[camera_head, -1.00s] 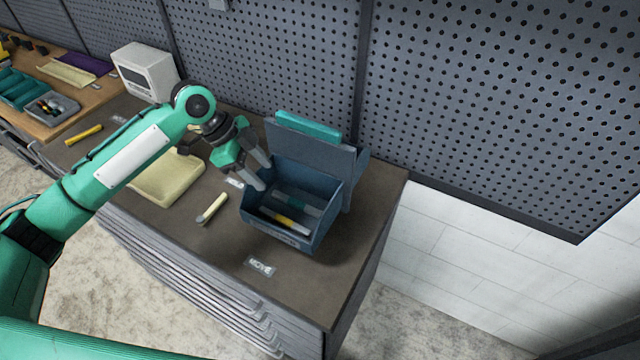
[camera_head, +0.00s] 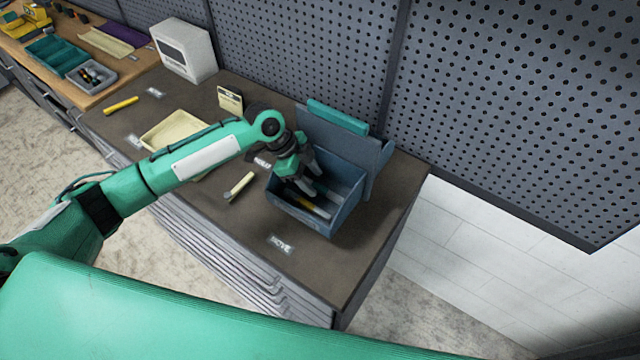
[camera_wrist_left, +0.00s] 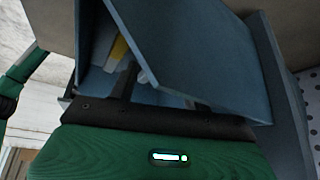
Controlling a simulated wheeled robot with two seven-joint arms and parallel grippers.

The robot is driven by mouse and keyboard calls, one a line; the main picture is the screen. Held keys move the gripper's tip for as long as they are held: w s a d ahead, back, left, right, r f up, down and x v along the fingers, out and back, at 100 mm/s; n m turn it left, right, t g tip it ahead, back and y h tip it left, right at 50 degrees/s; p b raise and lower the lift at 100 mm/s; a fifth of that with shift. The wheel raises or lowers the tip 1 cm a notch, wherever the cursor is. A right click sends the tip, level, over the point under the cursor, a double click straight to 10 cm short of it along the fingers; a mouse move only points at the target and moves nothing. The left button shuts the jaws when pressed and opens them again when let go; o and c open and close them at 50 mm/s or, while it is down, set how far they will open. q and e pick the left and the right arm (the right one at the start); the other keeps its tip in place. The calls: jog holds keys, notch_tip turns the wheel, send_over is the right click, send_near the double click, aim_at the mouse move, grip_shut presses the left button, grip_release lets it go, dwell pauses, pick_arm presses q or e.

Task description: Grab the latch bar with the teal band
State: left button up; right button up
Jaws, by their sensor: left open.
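The blue open-topped bin (camera_head: 303,219) stands on the dark bench top, with a teal-topped panel (camera_head: 338,118) at its back. My left gripper (camera_head: 313,194) is open, its fingers reaching down inside the bin. A yellow-banded bar (camera_head: 313,210) lies in the bin near the front wall, close to the fingertips; a yellow piece (camera_wrist_left: 118,50) also shows in the left wrist view. The latch bar with the teal band is hidden behind the gripper now. It lay in the bin behind the yellow-banded bar in the earlier head view. My right gripper is out of view.
A pale bar (camera_head: 239,186) lies left of the bin. A cream tray (camera_head: 160,143) is partly behind my left arm. A white box (camera_head: 185,50) and a small card (camera_head: 230,98) stand farther back. A pegboard wall (camera_head: 500,110) rises behind. The bench front by the label (camera_head: 281,244) is clear.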

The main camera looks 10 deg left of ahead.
aim_at(320, 189)
pick_arm(q)
jog(key=shift+x, duration=1.3)
jog(key=shift+r, duration=0.1)
grip_shut()
jog(key=shift+w, duration=0.1)
